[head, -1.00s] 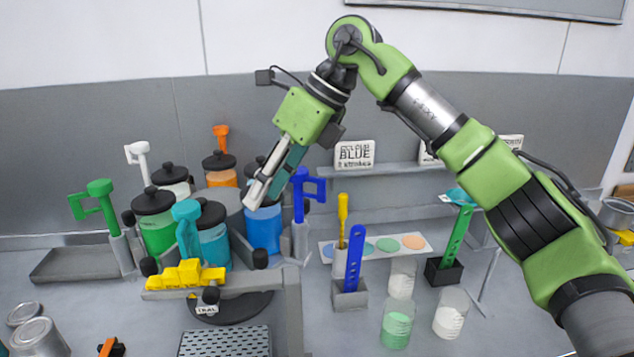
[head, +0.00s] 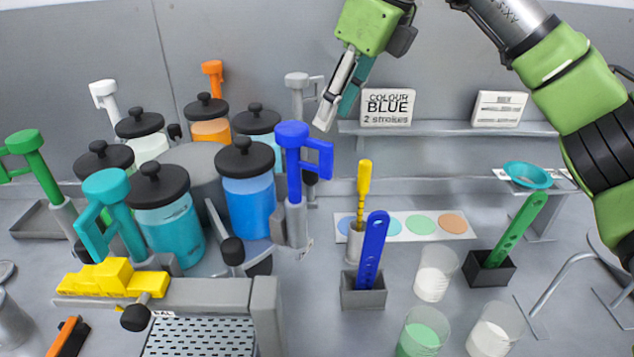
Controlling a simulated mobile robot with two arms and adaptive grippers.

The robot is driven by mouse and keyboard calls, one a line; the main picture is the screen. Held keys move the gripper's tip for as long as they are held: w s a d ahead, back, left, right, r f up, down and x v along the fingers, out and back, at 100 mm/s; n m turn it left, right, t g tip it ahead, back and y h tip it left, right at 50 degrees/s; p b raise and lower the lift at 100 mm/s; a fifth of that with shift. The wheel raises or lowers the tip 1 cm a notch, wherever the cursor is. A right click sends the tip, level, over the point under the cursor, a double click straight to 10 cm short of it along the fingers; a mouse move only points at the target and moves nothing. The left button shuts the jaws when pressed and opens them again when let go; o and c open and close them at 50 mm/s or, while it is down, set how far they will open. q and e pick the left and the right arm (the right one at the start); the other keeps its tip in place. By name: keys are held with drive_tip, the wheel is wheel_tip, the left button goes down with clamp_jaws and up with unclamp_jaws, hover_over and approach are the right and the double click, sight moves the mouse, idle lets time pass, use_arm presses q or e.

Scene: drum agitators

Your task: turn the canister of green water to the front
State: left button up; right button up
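Several lidded canisters stand on a round carousel around a grey hub (head: 187,165). The one at the left (head: 104,158) has a black lid; the teal agitator hides most of its body, so its liquid colour is hard to make out. The teal canister (head: 172,228) is at the front and the blue canister (head: 248,205) at front right. White (head: 146,146), orange (head: 210,129) and another dull teal canister (head: 257,126) stand behind. My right gripper (head: 328,112) hangs in the air right of the carousel, touching nothing; its fingers look close together. My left gripper is out of view.
Green (head: 34,160), teal (head: 100,205) and blue (head: 292,160) agitators stand upright around the carousel. A yellow block (head: 112,278) sits on the front rail. A sign (head: 387,107) reads "COLOUR BLUE 2 strokes". Cups and paddle holders (head: 363,290) stand at right.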

sight(315, 169)
drive_tip(key=x, duration=1.6)
drive_tip(key=shift+d+f+p, duration=0.3)
drive_tip(key=shift+f, duration=0.05)
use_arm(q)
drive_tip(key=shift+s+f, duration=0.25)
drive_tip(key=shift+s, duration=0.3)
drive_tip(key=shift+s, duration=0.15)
use_arm(e)
drive_tip(key=shift+s, duration=0.1)
clamp_jaws()
